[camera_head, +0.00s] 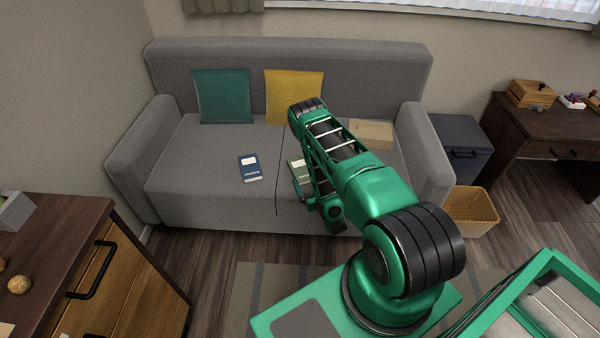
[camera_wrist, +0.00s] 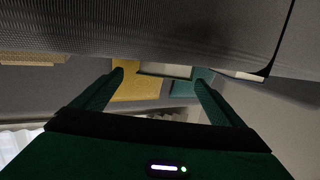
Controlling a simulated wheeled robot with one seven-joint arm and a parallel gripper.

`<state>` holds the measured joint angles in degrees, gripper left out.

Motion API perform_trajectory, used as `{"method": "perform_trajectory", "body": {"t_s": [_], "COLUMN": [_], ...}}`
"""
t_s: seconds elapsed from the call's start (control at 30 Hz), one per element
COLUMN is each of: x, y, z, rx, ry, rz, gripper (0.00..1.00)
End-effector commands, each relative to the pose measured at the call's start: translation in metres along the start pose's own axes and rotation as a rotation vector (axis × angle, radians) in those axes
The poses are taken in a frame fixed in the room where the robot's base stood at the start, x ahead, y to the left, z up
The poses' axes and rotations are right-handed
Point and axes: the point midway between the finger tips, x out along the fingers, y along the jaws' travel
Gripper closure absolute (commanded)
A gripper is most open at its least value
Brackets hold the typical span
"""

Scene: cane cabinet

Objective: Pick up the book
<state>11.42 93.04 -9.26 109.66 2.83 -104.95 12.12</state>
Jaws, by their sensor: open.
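A blue book (camera_head: 250,168) with a white panel lies flat on the sofa's left seat. A green book (camera_head: 295,170) lies to its right, partly hidden by my arm. The task does not say which book is meant. My gripper (camera_wrist: 161,77) is open, with two green fingers in the wrist view. A pale, dark-edged slab, likely the green book (camera_wrist: 165,70), shows between the fingertips, beyond them as far as I can tell. I cannot tell whether they touch. In the head view my arm hides the gripper's tips.
The grey sofa (camera_head: 190,180) carries a teal cushion (camera_head: 221,97), a yellow cushion (camera_head: 293,92) and a tan box (camera_head: 371,133). A wicker basket (camera_head: 470,211) stands at right on the floor. A wooden cabinet (camera_head: 60,235) is at left. The left seat around the blue book is clear.

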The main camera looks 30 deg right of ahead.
Motion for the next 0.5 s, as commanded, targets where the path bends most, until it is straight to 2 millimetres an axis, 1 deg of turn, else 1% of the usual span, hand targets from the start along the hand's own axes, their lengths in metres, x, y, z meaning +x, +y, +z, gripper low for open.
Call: {"method": "perform_trajectory", "body": {"t_s": [0.1,0.2,0.5], "x": [0.02,0.033,0.055], "y": [-0.001,-0.001,-0.003], "z": [-0.002,-0.001,0.0], "rx": [0.0,0.001,0.001], "ry": [0.004,0.003,0.002], "rz": [-0.001,0.0,0.0], "gripper": [0.08,0.08,0.08]}}
